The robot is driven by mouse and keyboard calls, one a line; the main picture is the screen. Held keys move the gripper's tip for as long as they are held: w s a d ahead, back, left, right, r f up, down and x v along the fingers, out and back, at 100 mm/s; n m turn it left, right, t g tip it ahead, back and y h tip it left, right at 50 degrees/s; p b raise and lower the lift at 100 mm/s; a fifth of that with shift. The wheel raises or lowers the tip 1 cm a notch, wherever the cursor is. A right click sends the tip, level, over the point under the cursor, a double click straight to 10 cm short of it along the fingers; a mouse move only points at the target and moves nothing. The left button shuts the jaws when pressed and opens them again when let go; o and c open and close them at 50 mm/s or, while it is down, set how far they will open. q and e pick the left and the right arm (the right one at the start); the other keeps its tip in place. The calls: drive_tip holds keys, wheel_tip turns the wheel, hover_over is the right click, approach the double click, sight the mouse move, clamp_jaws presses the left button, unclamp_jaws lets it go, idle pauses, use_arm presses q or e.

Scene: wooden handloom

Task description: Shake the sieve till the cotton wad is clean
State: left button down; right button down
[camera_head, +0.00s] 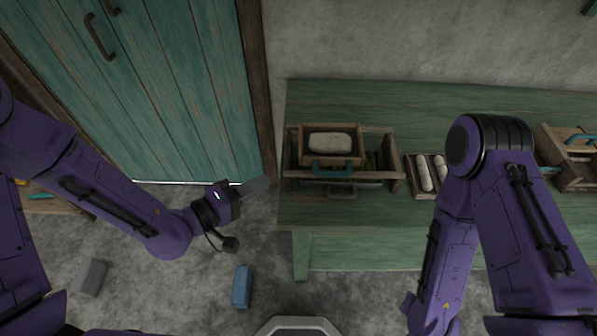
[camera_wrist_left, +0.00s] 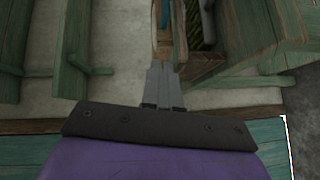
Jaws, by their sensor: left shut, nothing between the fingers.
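The sieve (camera_head: 314,161) looks like a small wooden tray with a teal handle on its front. It sits in the left part of a larger wooden frame (camera_head: 399,169) on the green table. The pale, oblong cotton wad (camera_head: 331,143) lies in the sieve; I cannot tell how clean it is. My left gripper (camera_head: 262,186) is shut and empty, left of the frame and apart from it. In the left wrist view its closed fingers (camera_wrist_left: 163,85) point toward wooden box edges at the top. My right arm reaches in from the right, but its gripper does not show.
The green table (camera_head: 340,95) stands against the wall. A tray with pale rolls (camera_head: 424,172) sits right of the frame, and a wooden box (camera_head: 562,150) stands farther right. A blue block (camera_head: 241,287) and a grey block (camera_head: 91,277) lie on the floor.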

use_arm(q)
drive_tip(key=p, duration=0.1)
approach(313, 164)
drive_tip(key=w, duration=0.3)
drive_tip(key=d, duration=0.1)
drive_tip(key=d+p, duration=0.1)
drive_tip(key=d, duration=0.1)
drive_tip(key=shift+d+f, duration=0.5)
drive_tip(key=shift+d, duration=0.2)
